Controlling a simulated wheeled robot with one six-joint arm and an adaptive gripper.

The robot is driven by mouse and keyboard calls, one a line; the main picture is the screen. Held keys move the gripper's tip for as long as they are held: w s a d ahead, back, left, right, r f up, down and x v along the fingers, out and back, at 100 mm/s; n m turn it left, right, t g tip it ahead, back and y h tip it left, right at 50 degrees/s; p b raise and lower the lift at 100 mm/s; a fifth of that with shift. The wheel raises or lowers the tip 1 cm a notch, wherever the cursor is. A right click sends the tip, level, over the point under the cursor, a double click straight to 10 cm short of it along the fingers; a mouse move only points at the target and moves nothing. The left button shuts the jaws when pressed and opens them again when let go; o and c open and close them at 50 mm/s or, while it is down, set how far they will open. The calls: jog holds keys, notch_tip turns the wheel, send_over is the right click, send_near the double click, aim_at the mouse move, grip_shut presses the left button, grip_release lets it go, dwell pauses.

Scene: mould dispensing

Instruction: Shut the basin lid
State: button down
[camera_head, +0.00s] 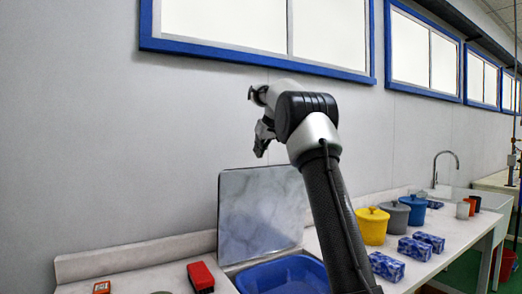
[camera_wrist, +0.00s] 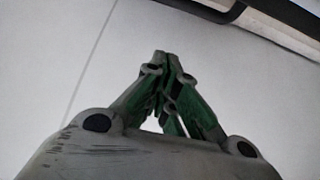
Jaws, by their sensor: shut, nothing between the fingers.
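The basin lid (camera_head: 262,214) is a grey marbled square panel with a thin rim. It stands upright at the back of the basin, near the wall, so the basin is open. The blue basin (camera_head: 283,275) sits in the counter in front of it, partly cut off by the bottom edge of the head view and partly hidden by my arm. My gripper (camera_head: 262,150) is above the lid's top edge, apart from it. In the wrist view my gripper (camera_wrist: 165,60) shows its fingertips together, empty, with the plain wall beyond.
A red box (camera_head: 200,276) lies on the counter left of the basin. Yellow (camera_head: 372,226), grey (camera_head: 394,217) and blue (camera_head: 414,209) lidded pots and blue patterned boxes (camera_head: 387,266) stand to the right. A tap (camera_head: 447,158) and sink are farther right. Windows line the wall above.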

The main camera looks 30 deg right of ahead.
notch_tip(320, 180, down, 6)
dwell(0.5)
jog(key=shift+a, duration=0.1)
